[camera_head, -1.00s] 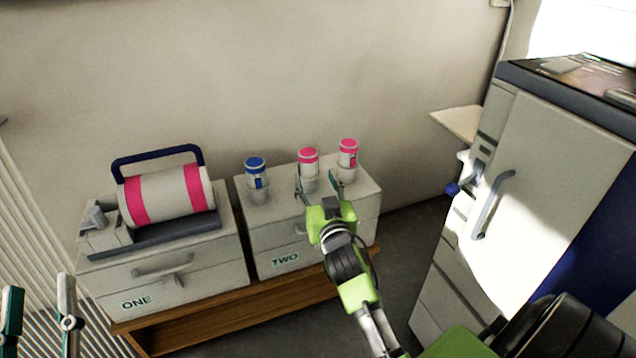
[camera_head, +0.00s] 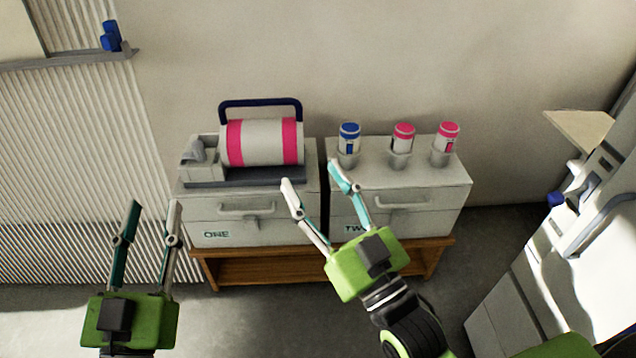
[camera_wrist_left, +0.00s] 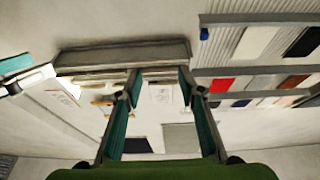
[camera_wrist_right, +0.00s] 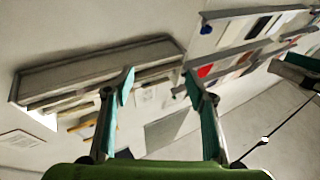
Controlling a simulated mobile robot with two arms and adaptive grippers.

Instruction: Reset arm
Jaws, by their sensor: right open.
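My left gripper (camera_head: 153,222) is at the lower left of the head view, pointing up, with its fingers apart and nothing between them. The left wrist view shows its two open fingers (camera_wrist_left: 160,82) against the wall and ceiling area. My right gripper (camera_head: 312,175) is in the middle of the head view, in front of the two drawer boxes, with its fingers spread and empty. The right wrist view also shows its fingers (camera_wrist_right: 158,82) apart with nothing between.
Box ONE (camera_head: 240,208) carries a pink-striped cylinder (camera_head: 262,142) with a blue handle. Box TWO (camera_head: 420,194) holds a blue-capped bottle (camera_head: 349,136) and two pink-capped bottles (camera_head: 403,137) in holders. Both stand on a wooden bench (camera_head: 255,268). A white cabinet (camera_head: 545,285) stands right.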

